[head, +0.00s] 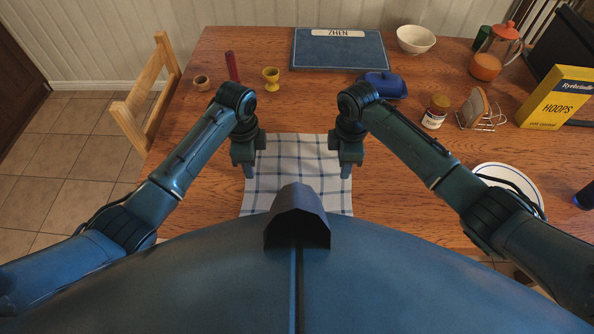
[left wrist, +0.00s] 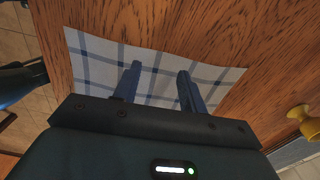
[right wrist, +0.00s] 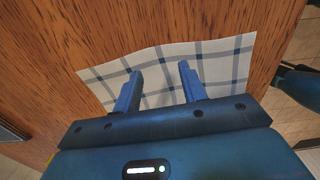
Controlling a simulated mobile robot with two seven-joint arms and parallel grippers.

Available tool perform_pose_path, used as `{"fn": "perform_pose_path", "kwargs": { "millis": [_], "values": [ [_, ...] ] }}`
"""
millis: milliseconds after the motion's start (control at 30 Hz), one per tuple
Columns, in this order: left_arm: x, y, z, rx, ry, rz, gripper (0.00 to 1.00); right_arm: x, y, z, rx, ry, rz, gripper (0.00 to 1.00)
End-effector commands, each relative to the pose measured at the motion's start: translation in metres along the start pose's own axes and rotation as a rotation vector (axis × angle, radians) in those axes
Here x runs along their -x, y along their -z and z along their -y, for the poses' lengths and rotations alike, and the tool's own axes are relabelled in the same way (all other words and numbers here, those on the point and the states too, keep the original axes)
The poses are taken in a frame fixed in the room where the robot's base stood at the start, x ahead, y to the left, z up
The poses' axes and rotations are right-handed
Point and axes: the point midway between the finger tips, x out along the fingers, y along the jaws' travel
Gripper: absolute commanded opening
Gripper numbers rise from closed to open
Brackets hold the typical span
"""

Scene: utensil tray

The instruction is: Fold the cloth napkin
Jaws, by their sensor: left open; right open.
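The cloth napkin (head: 298,165), white with blue check lines, lies spread out on the table in front of me. My own body hides its near edge in the head view. My left gripper (head: 248,172) is open above the napkin's left side. In the left wrist view the fingers of the left gripper (left wrist: 157,75) are apart over the napkin (left wrist: 95,70), with nothing between them but cloth below. My right gripper (head: 345,172) is open above the napkin's right side. In the right wrist view the fingers of the right gripper (right wrist: 160,70) are apart over the napkin (right wrist: 215,65).
Beyond the napkin stand a yellow egg cup (head: 271,78), a dark blue board (head: 338,50) marked ZHEN and a blue butter dish (head: 383,85). A jar (head: 435,111), a toast rack (head: 478,112) and a white plate (head: 525,186) are on the right. Bare wood surrounds the napkin.

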Motion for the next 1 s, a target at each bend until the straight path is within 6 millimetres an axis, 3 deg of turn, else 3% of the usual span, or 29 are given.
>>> {"fn": "perform_pose_path", "kwargs": {
  "millis": [200, 667, 1000],
  "values": [
    [-0.018, 0.000, 0.000, 0.000, 0.000, 0.000, 0.42, -0.018, 0.000, 0.000, -0.002, -0.001, -0.001, 0.42],
    [-0.024, 0.000, 0.000, 0.001, 0.002, 0.000, 0.41, -0.024, 0.000, 0.000, -0.001, -0.002, -0.001, 0.41],
    [-0.023, 0.000, 0.000, 0.001, 0.001, 0.000, 0.28, -0.023, 0.000, 0.000, -0.002, -0.001, -0.001, 0.28]
  ]
}}
